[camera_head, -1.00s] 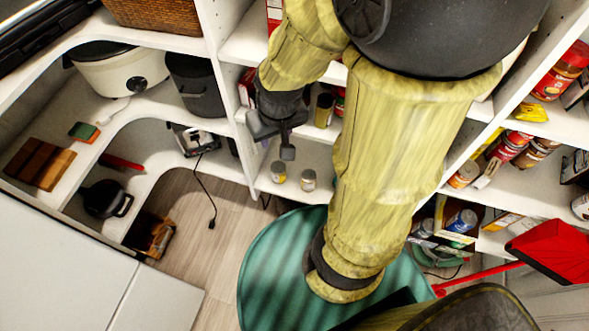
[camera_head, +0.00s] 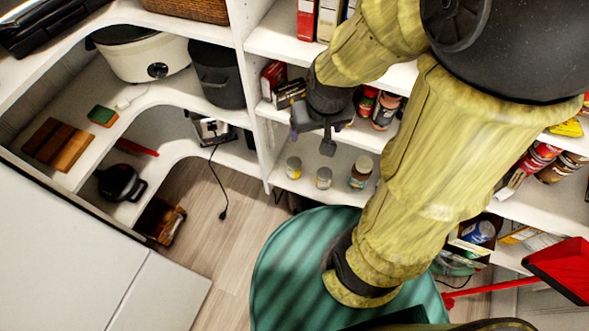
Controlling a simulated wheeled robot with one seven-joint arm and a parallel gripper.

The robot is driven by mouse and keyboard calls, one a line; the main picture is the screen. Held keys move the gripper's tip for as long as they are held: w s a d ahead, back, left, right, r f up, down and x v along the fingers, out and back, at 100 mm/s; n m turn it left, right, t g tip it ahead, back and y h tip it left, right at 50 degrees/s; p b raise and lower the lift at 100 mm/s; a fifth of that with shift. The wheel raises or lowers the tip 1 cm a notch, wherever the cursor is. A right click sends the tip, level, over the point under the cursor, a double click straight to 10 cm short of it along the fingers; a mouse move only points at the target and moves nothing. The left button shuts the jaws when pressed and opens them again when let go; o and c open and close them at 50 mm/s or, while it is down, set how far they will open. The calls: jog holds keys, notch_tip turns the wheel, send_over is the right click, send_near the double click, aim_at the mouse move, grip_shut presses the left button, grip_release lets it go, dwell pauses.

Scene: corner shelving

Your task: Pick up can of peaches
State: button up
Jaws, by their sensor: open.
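My gripper (camera_head: 311,141) is open, with its fingers pointing down in front of the shelves at the centre. It appears empty. The labels are too small to read, so I cannot tell which one is the can of peaches. The gripper appears apart from all three.
Jars (camera_head: 385,110) and boxes (camera_head: 273,77) fill the shelf above the cans, around my gripper. A white upright panel (camera_head: 254,100) bounds the shelves on the left. A red dustpan (camera_head: 559,268) is at right.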

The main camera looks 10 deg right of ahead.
jog(key=s+f+b+x, duration=0.1)
jog(key=s+b+x, duration=0.1)
jog(key=b+x, duration=1.15)
jog(key=s+b+x, duration=0.3)
jog(key=b+x, duration=1)
jog(key=x, duration=0.1)
jog(key=n+t+y+b, duration=0.1)
jog(key=n+t+b, duration=0.1)
jog(key=t+b, duration=0.2)
send_near(294, 162)
jog(key=v, duration=0.5)
jog(key=shift+w+r, duration=0.1)
jog(key=shift+r, duration=0.2)
jog(key=shift+f, duration=0.1)
jog(key=b+x, duration=0.5)
jog(key=x, duration=0.7)
jog(key=shift+b, duration=0.3)
jog(key=shift+f, duration=0.15)
